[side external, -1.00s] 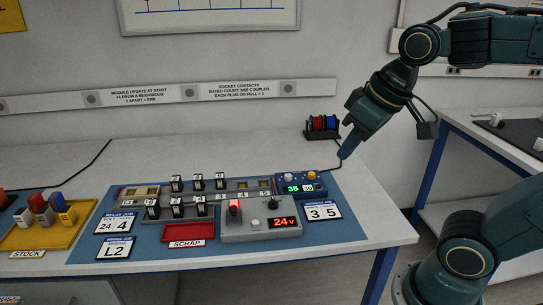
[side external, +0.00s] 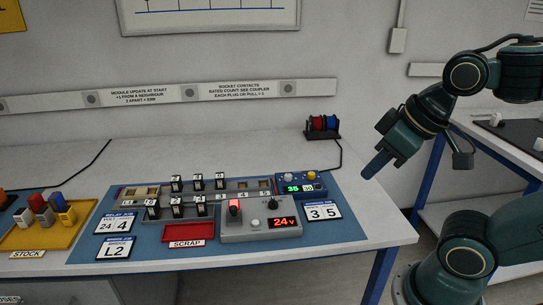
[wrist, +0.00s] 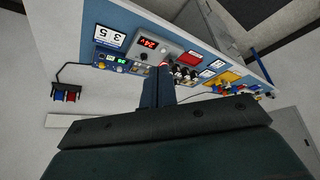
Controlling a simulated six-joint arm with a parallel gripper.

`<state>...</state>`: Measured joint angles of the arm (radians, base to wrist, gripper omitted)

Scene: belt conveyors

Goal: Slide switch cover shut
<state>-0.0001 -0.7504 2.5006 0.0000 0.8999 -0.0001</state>
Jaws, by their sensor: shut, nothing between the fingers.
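A grey control box (side external: 258,232) sits on the blue mat, with a red display reading 24 V (side external: 284,222). A small red switch piece (side external: 235,207) stands up at the box's left rear; it is too small to tell the exact position of its cover. The box also shows in the wrist view (wrist: 170,47). My gripper (side external: 368,174) is shut and empty, in the air to the right of the box and apart from it. In the wrist view its closed fingers (wrist: 162,78) point toward the bench and hide part of the relay row.
A rail with several black relays (side external: 198,184) lies behind and left of the box. A blue coupler unit (side external: 300,185), a red scrap tray (side external: 189,231), a yellow stock tray (side external: 35,238) and a spool stand (side external: 322,127) are on the bench.

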